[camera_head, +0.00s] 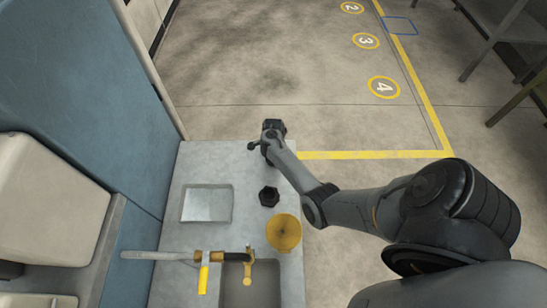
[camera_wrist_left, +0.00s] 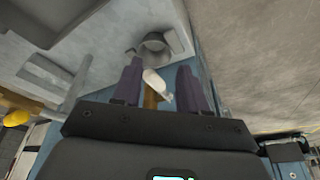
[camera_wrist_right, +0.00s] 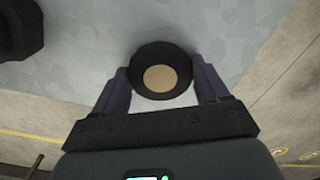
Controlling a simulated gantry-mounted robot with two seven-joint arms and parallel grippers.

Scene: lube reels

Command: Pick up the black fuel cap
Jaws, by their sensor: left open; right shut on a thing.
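In the right wrist view, my right gripper (camera_wrist_right: 160,72) is shut on a round black cap (camera_wrist_right: 160,52) with a tan disc at its centre. The cap sits between the two fingers. In the head view my right arm reaches over the far end of the grey counter, and the held cap is hard to make out there. A black six-sided piece (camera_head: 269,196) stands on the counter nearer the camera. My left gripper (camera_wrist_left: 160,68) is open in its wrist view; a white and yellow item shows between its fingers, and contact cannot be told.
The grey counter (camera_head: 185,225) holds a square pale recess (camera_head: 207,204), a round yellow disc (camera_head: 283,232), a dark sink-like recess (camera_head: 251,285) and a tool with a yellow handle (camera_head: 203,279). A blue wall panel (camera_head: 85,100) borders the left. Open floor (camera_head: 270,70) lies beyond.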

